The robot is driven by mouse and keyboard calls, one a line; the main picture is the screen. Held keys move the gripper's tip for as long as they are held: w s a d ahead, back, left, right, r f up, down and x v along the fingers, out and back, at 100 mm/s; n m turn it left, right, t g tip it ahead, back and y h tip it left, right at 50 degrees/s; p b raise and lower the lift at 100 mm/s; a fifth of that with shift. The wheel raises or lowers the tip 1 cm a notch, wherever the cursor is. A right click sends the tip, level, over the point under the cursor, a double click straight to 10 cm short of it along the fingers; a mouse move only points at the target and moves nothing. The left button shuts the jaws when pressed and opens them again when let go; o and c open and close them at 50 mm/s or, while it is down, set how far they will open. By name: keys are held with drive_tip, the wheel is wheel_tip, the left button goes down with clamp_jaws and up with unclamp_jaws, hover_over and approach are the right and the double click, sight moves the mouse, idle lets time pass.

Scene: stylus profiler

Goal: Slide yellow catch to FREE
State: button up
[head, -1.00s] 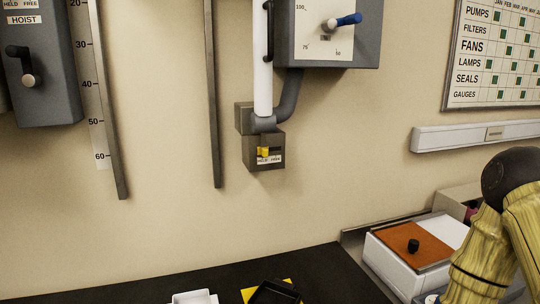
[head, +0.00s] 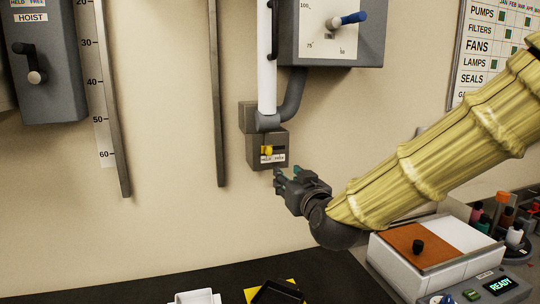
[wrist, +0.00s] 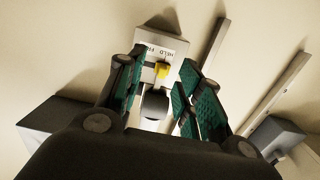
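The yellow catch (head: 267,150) sits in a dark slot on a small grey box (head: 254,157) on the wall, under a white vertical pipe. It is at the left part of the slot, above a white label; the label's HELD and FREE words read most clearly in the wrist view. My gripper (head: 285,176) is just below and right of the box, apart from the catch. In the wrist view my gripper (wrist: 158,92) is open, with green-padded fingers spread and the yellow catch (wrist: 162,70) seen ahead between them. Nothing is held.
A grey gauge box (head: 340,35) with a blue-handled lever hangs above right. A grey HOIST box (head: 45,75) is at left. Below are a black bench (head: 330,275) with a white tray (head: 195,297), and a machine with an orange panel (head: 405,243).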

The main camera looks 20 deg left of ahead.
sight(270, 151)
drive_tip(key=shift+y, duration=0.3)
drive_tip(key=w+a+r+p, duration=0.1)
drive_tip(key=w+a, duration=0.1)
drive_tip(key=w+a+r+p, duration=0.1)
drive_tip(key=w+a, duration=0.2)
drive_tip(key=w+a+r+p, duration=0.1)
drive_tip(key=w+a+p, duration=0.1)
drive_tip(key=w, duration=0.1)
drive_tip(key=shift+w+a+r, duration=0.15)
drive_tip(key=shift+r, duration=0.2)
clamp_jaws()
